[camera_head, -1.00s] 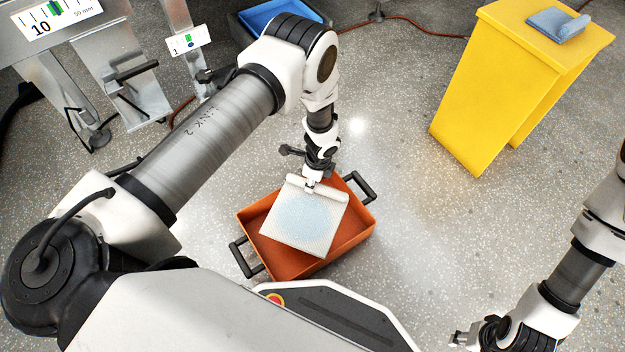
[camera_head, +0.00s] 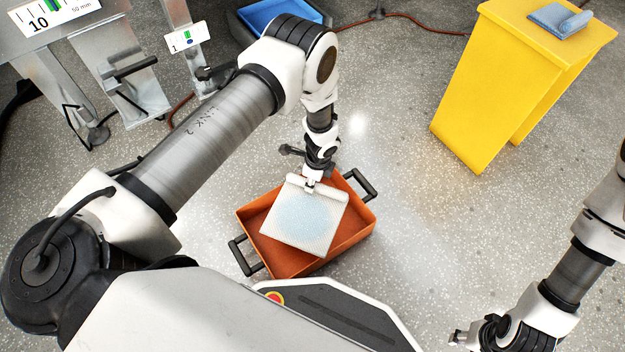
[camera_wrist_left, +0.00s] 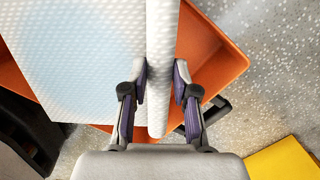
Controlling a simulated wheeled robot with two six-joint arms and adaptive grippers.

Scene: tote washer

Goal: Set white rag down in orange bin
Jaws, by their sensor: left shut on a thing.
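The white rag (camera_head: 305,222) has a pale blue dotted middle and a rolled edge. It lies across the orange bin (camera_head: 349,238), over its opening; I cannot tell whether it rests on the bin's floor. My left gripper (camera_head: 310,186) is shut on the rag's rolled edge. In the left wrist view the fingers (camera_wrist_left: 160,95) close on both sides of the roll of the rag (camera_wrist_left: 75,65), with the orange bin (camera_wrist_left: 212,62) beneath. My right gripper (camera_head: 458,340) is at the bottom edge of the head view, apart from the bin; its finger opening is too small to judge.
A yellow stand (camera_head: 480,85) with a folded blue cloth (camera_head: 560,20) on top stands at the upper right. A blue bin (camera_head: 278,14) is at the back. Metal machine legs (camera_head: 120,85) are at the upper left. The speckled floor right of the orange bin is clear.

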